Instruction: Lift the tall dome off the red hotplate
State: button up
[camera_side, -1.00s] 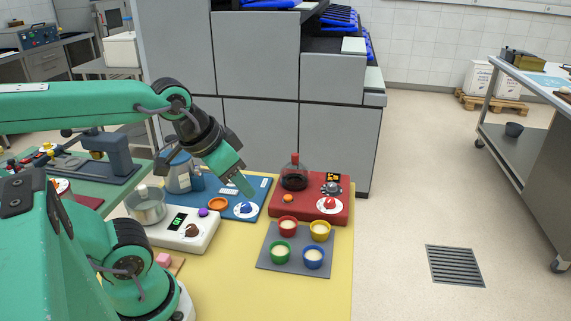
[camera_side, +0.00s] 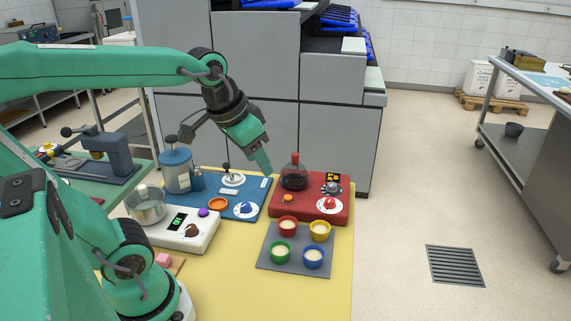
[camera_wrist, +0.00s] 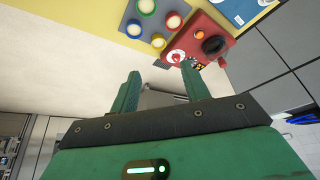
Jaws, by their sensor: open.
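The tall dome (camera_side: 294,180) is clear with a dark lower part and a reddish knob on top. It stands upright on the back left of the red hotplate (camera_side: 325,212). In the wrist view the red hotplate (camera_wrist: 190,30) and the dark round dome (camera_wrist: 215,45) show at the top right. My gripper (camera_side: 266,168) is in the air, just left of the dome in the side view and apart from it. Its two fingers (camera_wrist: 160,80) are spread in the wrist view with nothing between them.
A blue plate unit (camera_side: 225,207) with a white disc (camera_side: 232,180) and a blue-grey canister (camera_side: 177,172) stands to the left. A grey tray (camera_side: 265,260) with several coloured cups lies in front. A white scale (camera_side: 172,237) holds a pot. Grey ovens (camera_side: 255,140) stand behind.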

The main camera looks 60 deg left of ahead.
jog(key=w+a+r+g, duration=0.1)
jog(key=w+a, duration=0.3)
jog(key=w, duration=0.4)
jog(key=g, duration=0.4)
send_over(295, 154)
jog(key=f, duration=0.9)
jog(key=shift+s+d, duration=0.1)
jog(key=shift+d, duration=0.2)
jog(key=shift+a+f, duration=0.2)
jog(key=shift+f, duration=3.9)
jog(key=c, duration=1)
jog(key=shift+o, duration=0.2)
jog(key=shift+r, duration=0.15)
